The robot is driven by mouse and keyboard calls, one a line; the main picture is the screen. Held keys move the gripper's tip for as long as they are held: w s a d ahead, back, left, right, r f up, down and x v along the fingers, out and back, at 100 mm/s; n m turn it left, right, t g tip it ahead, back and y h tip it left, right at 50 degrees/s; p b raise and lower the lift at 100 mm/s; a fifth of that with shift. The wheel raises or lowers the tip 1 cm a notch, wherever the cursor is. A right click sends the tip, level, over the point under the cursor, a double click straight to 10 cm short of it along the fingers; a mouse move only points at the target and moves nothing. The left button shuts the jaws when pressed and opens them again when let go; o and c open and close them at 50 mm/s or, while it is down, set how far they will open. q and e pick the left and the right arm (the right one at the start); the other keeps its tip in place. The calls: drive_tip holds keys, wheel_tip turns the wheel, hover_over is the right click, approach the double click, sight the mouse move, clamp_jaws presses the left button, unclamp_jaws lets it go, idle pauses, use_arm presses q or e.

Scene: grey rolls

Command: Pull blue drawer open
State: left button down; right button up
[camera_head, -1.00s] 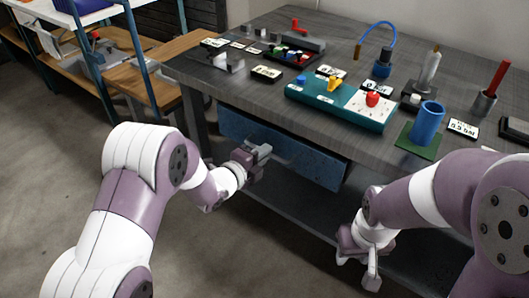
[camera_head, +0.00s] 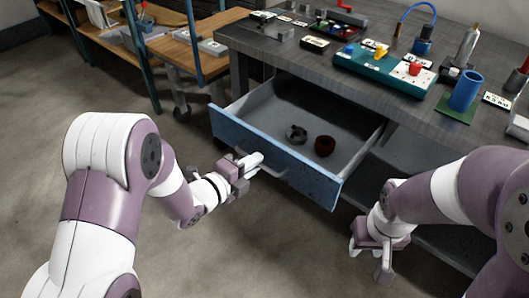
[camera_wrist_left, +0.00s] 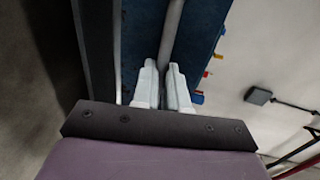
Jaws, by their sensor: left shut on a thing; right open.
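The blue drawer (camera_head: 272,155) under the workbench is pulled well out in the head view. My right gripper (camera_head: 371,262) is open and empty, low in front of the bench, to the right of the drawer.
The workbench top (camera_head: 290,50) holds a teal panel (camera_head: 382,68), a blue cup (camera_head: 465,91) on a green mat, and other small items. A wooden shelf unit (camera_head: 190,42) stands at the left. The floor before the drawer is clear.

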use_arm(q)
drive_tip(key=shift+f+v, duration=0.25)
drive_tip(key=shift+v, duration=1.05)
drive_tip(key=c, duration=1.2)
unclamp_jaws()
drive_tip(key=p+v, duration=0.3)
drive_tip(key=v, duration=0.9)
drive_tip(key=shift+s+a, duration=0.2)
drive_tip(key=shift+s, duration=0.15)
